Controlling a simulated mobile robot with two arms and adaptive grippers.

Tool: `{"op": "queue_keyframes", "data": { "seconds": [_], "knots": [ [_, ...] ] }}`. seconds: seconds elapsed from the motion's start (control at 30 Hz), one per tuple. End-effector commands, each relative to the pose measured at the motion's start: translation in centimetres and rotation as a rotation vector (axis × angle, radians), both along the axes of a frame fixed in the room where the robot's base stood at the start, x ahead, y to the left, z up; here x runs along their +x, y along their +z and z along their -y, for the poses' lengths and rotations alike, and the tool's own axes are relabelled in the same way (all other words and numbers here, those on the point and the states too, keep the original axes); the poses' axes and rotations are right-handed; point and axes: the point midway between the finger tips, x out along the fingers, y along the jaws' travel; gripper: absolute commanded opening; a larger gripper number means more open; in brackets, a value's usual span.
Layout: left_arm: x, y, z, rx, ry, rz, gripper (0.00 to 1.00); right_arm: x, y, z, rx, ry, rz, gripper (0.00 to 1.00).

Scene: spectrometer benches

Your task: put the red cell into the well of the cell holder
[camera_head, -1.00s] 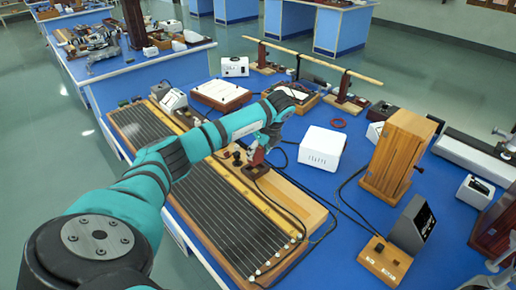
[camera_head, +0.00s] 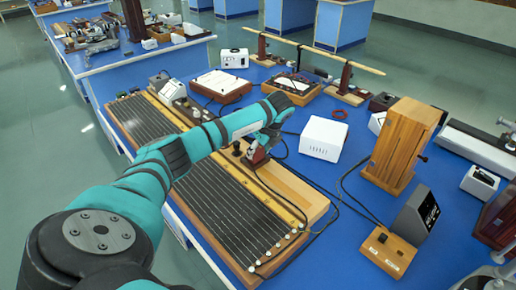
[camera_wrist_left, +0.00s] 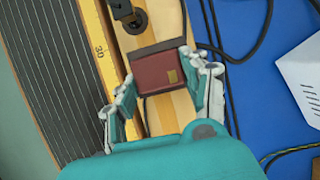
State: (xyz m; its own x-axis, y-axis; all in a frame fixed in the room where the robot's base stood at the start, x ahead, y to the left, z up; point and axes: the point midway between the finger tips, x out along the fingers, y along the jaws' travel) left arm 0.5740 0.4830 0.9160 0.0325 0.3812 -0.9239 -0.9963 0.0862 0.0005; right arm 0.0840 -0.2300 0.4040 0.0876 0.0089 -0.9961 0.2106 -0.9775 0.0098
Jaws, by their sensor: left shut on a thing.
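My left gripper (camera_wrist_left: 160,83) is shut on a dark red block (camera_wrist_left: 158,75) with a small tan patch, which I take to be the red cell. Its two fingers are on either side of the block. In the head view my left gripper (camera_head: 264,146) is over the long wooden board, with the red block (camera_head: 257,155) showing small beneath it. The block's underside is hidden, so I cannot tell whether it touches the board. I cannot make out the cell holder or its well for certain. My right gripper is not in view.
A black knob fitting (camera_wrist_left: 130,16) is on the board close to the block. A white box (camera_head: 324,138) and a wooden tower (camera_head: 402,145) stand to the right on the blue bench. Dark cables lie beside the board. A striped panel (camera_head: 225,215) runs along the front.

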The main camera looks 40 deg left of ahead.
Motion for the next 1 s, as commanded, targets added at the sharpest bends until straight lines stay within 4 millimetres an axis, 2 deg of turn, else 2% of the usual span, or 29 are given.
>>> {"op": "queue_keyframes", "data": {
  "seconds": [0.07,0.1,0.3,0.67,0.77,1.0],
  "knots": [
    [0.0,0.0,0.0,0.0,0.0,0.0,0.1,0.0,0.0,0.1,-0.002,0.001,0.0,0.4],
    [0.0,0.0,0.0,0.0,0.0,0.0,0.48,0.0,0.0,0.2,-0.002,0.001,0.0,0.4],
    [0.0,0.0,0.0,0.0,0.0,0.0,0.74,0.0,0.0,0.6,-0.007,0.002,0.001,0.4],
    [0.0,0.6,0.2,0.0,0.0,0.001,0.74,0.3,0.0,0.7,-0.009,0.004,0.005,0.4],
    [0.1,1.9,0.8,0.0,-0.002,0.003,0.74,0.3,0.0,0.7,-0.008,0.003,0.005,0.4],
    [-0.1,6.7,2.7,0.0,-0.002,0.006,0.74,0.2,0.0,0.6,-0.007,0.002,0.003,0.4]
  ]
}}
